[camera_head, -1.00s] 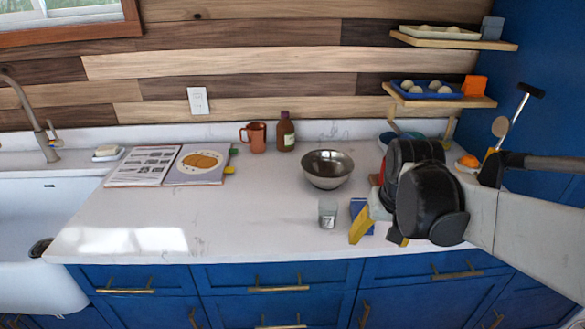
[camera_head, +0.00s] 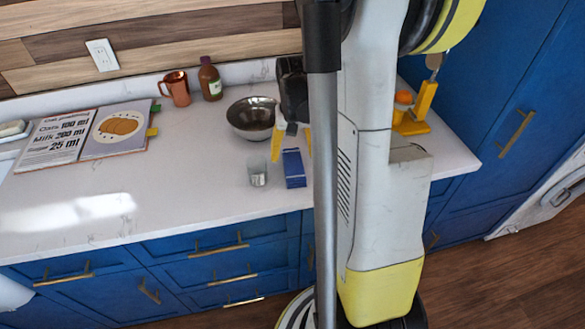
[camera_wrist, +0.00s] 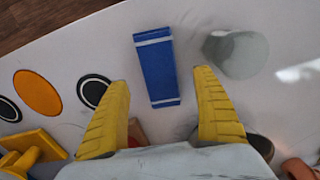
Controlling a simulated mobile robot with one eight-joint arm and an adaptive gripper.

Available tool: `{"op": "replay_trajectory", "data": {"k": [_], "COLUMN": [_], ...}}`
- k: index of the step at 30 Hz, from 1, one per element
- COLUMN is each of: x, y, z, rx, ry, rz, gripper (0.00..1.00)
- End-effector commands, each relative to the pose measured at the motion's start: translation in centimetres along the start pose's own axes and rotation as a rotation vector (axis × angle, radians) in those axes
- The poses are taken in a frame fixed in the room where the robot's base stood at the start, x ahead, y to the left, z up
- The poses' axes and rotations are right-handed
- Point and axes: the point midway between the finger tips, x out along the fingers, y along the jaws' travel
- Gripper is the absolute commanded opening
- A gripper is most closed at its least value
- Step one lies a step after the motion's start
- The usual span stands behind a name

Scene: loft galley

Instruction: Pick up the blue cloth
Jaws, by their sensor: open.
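The blue cloth (camera_head: 293,168) lies flat and folded on the white counter near its front edge. In the wrist view the cloth (camera_wrist: 157,68) is a blue strip with white bands near its ends. My gripper (camera_head: 291,143) is open just behind the cloth in the head view. In the wrist view its yellow fingers (camera_wrist: 162,75) are spread, one on each side of the near part of the cloth. I cannot tell how high the fingertips are above the counter. Nothing is held between them.
A clear glass (camera_head: 257,173) stands close to the left of the cloth; it also shows in the wrist view (camera_wrist: 236,54). A metal bowl (camera_head: 251,117) is behind it. An open cookbook (camera_head: 85,137), copper mug (camera_head: 175,89) and brown bottle (camera_head: 210,79) stand further left.

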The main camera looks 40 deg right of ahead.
Motion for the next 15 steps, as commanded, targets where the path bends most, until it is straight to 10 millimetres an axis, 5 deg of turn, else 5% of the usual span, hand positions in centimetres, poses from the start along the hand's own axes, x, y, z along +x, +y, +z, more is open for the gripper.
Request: {"op": "replay_trajectory", "data": {"k": [8, 15], "x": [4.4, 4.6], "y": [0.0, 0.0], "z": [0.3, 0.4], "rx": [0.0, 0.0], "ry": [0.0, 0.0], "rz": [0.0, 0.0], "gripper": [0.78, 0.78]}}
